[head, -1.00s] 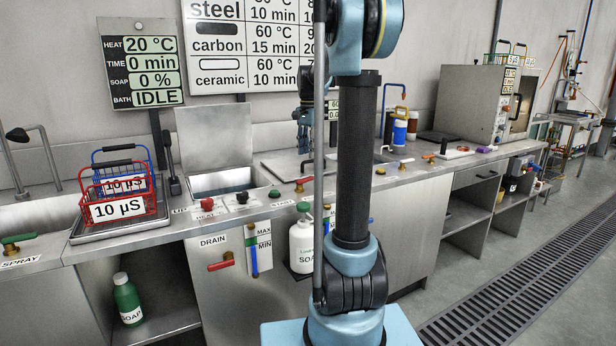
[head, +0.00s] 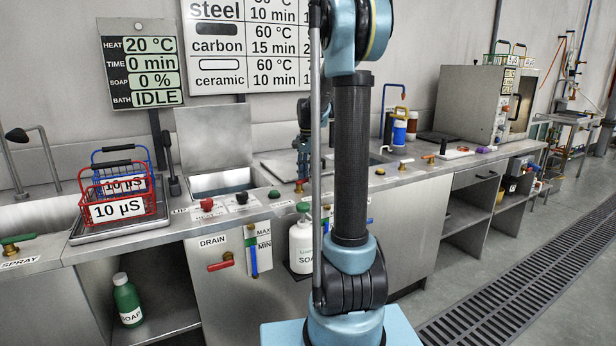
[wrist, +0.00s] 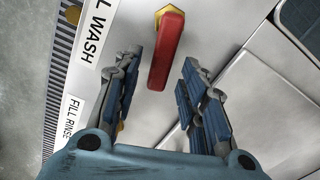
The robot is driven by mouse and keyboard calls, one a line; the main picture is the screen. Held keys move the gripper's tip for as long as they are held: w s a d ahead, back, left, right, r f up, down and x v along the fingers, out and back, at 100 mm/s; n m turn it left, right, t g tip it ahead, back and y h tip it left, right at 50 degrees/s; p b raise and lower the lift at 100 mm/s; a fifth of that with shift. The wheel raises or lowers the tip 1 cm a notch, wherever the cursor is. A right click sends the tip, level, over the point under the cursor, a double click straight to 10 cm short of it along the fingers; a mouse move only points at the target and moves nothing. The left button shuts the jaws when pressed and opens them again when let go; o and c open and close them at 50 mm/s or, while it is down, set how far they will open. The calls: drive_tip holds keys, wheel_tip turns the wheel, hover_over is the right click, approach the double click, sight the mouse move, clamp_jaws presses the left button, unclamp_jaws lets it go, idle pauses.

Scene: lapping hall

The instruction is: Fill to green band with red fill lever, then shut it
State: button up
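The red fill lever (wrist: 168,48) on its brass valve shows in the wrist view, beside a label ending in "L WASH". My gripper (wrist: 161,75) is open, with one finger on each side of the lever's lower end and visible gaps to it. In the head view my gripper (head: 303,160) is partly hidden by my own arm, just above the valve at the counter's front. The wash bath (head: 222,181) stands open with its lid up. The level gauge (head: 257,249), marked MAX and MIN, is on the front panel; its green band looks small, and the exact level is hard to read.
A red drain lever (head: 221,266) is low on the front panel. Red and blue wire baskets (head: 122,205) stand left of the bath. The display (head: 141,70) reads 20 °C, 0 min, IDLE.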

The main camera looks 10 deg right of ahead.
clamp_jaws()
drive_tip(key=shift+s+d+m, duration=0.15)
drive_tip(key=shift+s+m, duration=0.15)
drive_tip(key=shift+m, duration=0.55)
drive_tip(key=shift+s+d+m, duration=0.15)
drive_tip(key=shift+s+m, duration=0.15)
drive_tip(key=shift+m, duration=0.55)
unclamp_jaws()
wheel_tip(320, 180, up, 12)
